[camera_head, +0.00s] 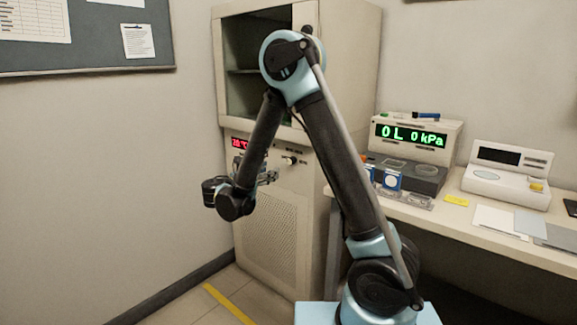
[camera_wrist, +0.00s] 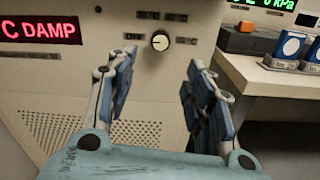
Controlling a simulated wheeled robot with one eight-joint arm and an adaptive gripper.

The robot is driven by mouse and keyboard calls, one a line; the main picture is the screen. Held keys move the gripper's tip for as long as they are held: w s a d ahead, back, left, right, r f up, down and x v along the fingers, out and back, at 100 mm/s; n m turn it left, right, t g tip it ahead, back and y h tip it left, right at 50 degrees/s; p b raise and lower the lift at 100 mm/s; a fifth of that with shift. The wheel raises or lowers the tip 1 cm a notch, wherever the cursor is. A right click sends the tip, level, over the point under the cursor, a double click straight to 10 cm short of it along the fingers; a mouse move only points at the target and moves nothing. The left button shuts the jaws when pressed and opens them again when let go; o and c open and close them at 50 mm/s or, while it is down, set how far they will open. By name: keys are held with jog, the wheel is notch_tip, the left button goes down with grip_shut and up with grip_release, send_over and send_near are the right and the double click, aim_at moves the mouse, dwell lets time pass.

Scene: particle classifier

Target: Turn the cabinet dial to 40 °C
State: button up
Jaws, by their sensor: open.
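The cabinet (camera_head: 275,215) is beige, with an open dark upper compartment. Its dial (camera_head: 289,160) is a small round knob on the front panel. In the wrist view the dial (camera_wrist: 160,40) is pale with a dark rim, ahead of my gripper and between the lines of its fingers. My gripper (camera_wrist: 160,75) is open and empty, apart from the dial. In the head view my gripper (camera_head: 268,177) is partly hidden by my arm.
A perforated panel (camera_head: 268,235) lies below the dial. To the right, a table (camera_head: 470,228) holds a green-lit "0 L 0 kPa" instrument (camera_head: 415,140), a white device (camera_head: 505,175) and small blue-and-clear containers (camera_head: 392,180). A wall stands at left; floor is free before the cabinet.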

aim_at(289, 162)
jog(key=x, duration=1.2)
jog(key=shift+w+d, duration=0.3)
jog(key=c, duration=1.1)
